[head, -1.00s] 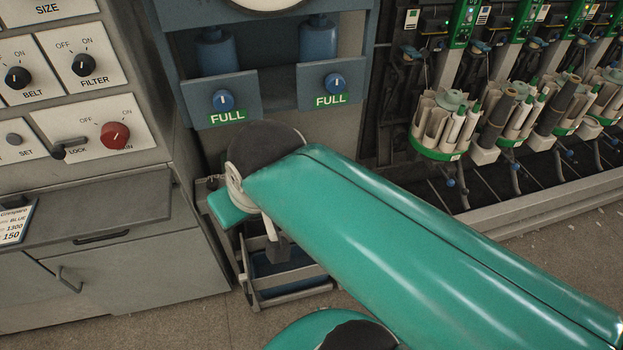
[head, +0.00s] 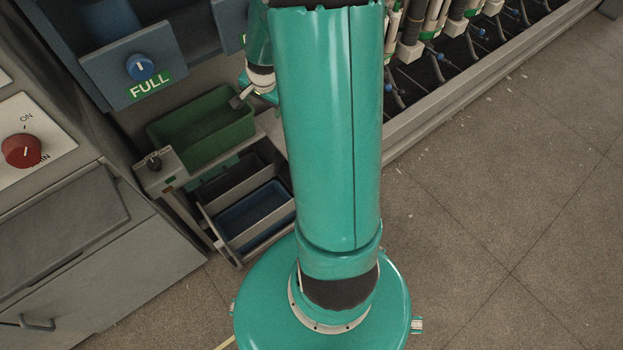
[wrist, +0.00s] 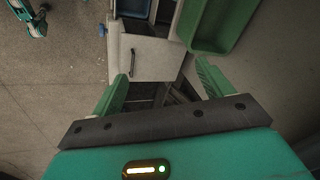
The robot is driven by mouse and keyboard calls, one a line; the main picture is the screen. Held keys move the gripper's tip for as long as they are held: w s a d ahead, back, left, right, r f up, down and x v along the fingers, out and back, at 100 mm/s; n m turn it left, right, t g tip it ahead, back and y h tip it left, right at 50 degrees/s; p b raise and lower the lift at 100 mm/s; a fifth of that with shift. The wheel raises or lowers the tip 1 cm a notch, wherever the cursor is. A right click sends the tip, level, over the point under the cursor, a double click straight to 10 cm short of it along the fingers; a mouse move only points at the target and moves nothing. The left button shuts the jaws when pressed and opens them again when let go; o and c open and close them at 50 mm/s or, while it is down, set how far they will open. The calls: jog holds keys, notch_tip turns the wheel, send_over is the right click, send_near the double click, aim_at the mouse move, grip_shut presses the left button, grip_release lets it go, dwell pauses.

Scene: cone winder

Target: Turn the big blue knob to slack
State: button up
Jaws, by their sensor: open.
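A round blue knob (head: 140,67) with a white pointer mark sits on a blue-grey panel at the upper left of the head view. A green label reading FULL (head: 151,86) is just below it. A second knob of this kind is hidden behind my arm; only an edge of its green label shows.
A green bin (head: 203,130) stands on a pale cart (head: 166,176) below the panel, with a blue tray (head: 254,214) lower down. A red knob (head: 21,150) is on the cabinet at left. Winder spindles line the upper right. Open floor (head: 500,230) lies at right.

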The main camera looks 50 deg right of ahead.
jog(key=s+d+f+m, duration=0.4)
jog(key=f+m, duration=0.1)
jog(key=f, duration=0.7)
jog(key=s+d+f+m, duration=0.4)
jog(key=d+f+m, duration=0.1)
jog(key=f, duration=0.6)
jog(key=s+d+f+m, duration=0.4)
jog(key=s+f+m, duration=0.15)
jog(key=f, duration=0.65)
jog(key=s+a+f+m+t, duration=0.1)
jog(key=s+f+m, duration=0.1)
jog(key=f+m, duration=0.3)
jog(key=s+a+f+m, duration=0.2)
jog(key=s+f+m, duration=0.1)
jog(key=f, duration=0.5)
jog(key=shift+n, duration=0.25)
jog(key=x, duration=1.3)
jog(key=shift+w+r, duration=0.15)
jog(key=c, duration=1)
